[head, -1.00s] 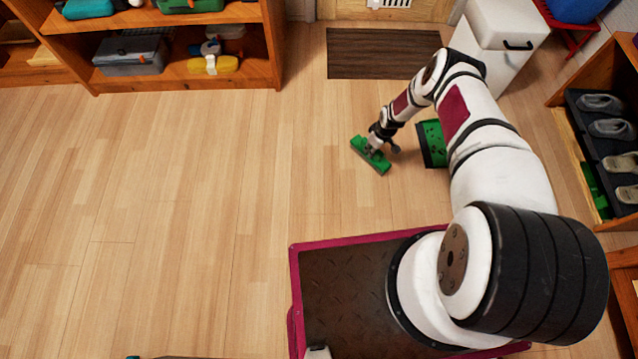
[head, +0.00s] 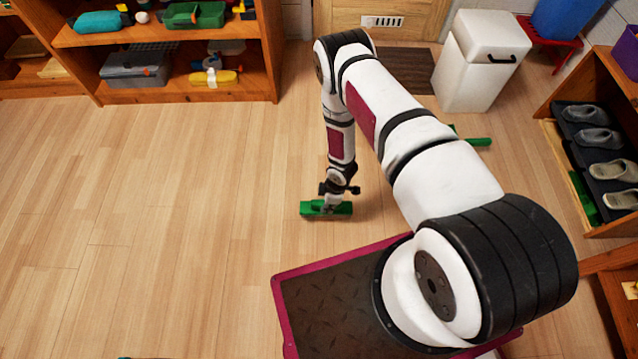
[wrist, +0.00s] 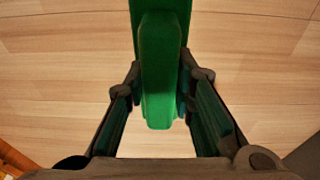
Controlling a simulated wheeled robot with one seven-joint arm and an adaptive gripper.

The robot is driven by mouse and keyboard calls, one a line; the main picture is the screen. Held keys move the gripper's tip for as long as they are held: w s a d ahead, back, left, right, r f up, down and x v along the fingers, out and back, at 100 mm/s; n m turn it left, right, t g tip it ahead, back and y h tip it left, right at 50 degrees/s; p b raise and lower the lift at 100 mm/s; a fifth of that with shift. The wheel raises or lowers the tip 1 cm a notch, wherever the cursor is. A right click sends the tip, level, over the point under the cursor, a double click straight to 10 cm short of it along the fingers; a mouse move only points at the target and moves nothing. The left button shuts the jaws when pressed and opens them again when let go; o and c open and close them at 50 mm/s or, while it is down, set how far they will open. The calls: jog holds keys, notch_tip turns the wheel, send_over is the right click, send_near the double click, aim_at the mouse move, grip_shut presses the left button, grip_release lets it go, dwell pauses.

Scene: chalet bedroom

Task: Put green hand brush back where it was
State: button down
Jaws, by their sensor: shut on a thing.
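The green hand brush (head: 325,209) is in my gripper (head: 336,197), low over the wooden floor in front of my base. In the wrist view the green brush (wrist: 160,70) runs up between the two dark fingers (wrist: 160,95), which are shut on it. I cannot tell whether the brush touches the floor. A green thing (head: 478,141), which looks like a dustpan, lies on the floor to the right, mostly hidden behind my arm.
A shelf (head: 170,96) with boxes stands at the back left. A white bin (head: 480,65) and a dark mat (head: 412,70) are at the back. A shoe rack (head: 575,145) stands at the right. The floor (head: 150,230) at the left is clear.

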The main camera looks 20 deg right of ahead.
jog(key=shift+w+d+f+b, duration=0.3)
jog(key=shift+w+f+b, duration=0.75)
jog(key=shift+w, duration=1.15)
jog(key=shift+w+d+f+b, duration=0.35)
jog(key=shift+w+f+b, duration=0.2)
jog(key=shift+w+b, duration=1.25)
jog(key=shift+w+d+f+b, duration=0.3)
jog(key=shift+w+f+b, duration=0.55)
jog(key=shift+w, duration=1.7)
jog(key=c, duration=1.4)
grip_release()
jog(key=shift+o, duration=0.2)
